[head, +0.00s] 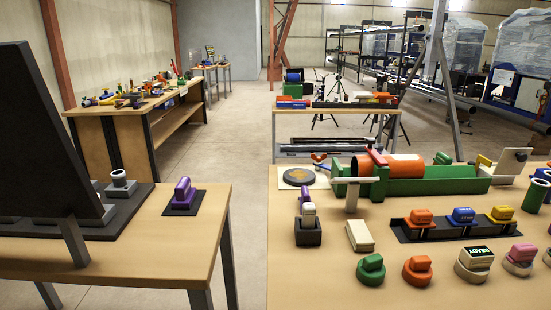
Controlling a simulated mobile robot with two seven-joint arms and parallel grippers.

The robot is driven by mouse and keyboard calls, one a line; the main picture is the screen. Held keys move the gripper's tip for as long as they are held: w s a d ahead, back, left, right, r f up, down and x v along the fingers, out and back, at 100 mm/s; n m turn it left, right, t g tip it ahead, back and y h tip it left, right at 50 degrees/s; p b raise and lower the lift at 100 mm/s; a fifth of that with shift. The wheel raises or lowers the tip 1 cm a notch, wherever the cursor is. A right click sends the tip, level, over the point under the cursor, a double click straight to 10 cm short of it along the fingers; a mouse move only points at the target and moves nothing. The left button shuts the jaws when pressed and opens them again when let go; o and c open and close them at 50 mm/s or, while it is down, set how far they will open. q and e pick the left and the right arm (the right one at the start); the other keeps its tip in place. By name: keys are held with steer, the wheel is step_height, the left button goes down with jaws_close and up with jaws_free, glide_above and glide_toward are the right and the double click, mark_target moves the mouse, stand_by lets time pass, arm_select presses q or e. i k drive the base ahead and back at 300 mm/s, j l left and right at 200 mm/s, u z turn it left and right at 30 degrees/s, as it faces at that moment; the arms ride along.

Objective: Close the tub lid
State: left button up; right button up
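I see nothing that I can surely call the tub or its lid. A large black panel (40,130) stands tilted upright at the left, above a dark flat base (105,222) on the left wooden table. It may be a raised lid, but I cannot tell. A dark bracket (74,241) shows at its lower edge. Neither of my grippers is in view.
A purple-handled block (183,195) stands on the left table (150,245). The right table (300,277) holds a green fixture with an orange pipe (398,167) and several coloured knobbed blocks. A floor gap (245,210) separates the tables.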

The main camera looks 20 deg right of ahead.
mark_target(512, 161)
steer(key=k+l, duration=0.1)
steer(key=l, duration=0.35)
steer(key=k+l, duration=0.1)
steer(key=l, duration=0.35)
steer(key=k+l, duration=0.1)
steer(key=l, duration=0.35)
steer(key=k+l, duration=0.15)
steer(key=l, duration=0.3)
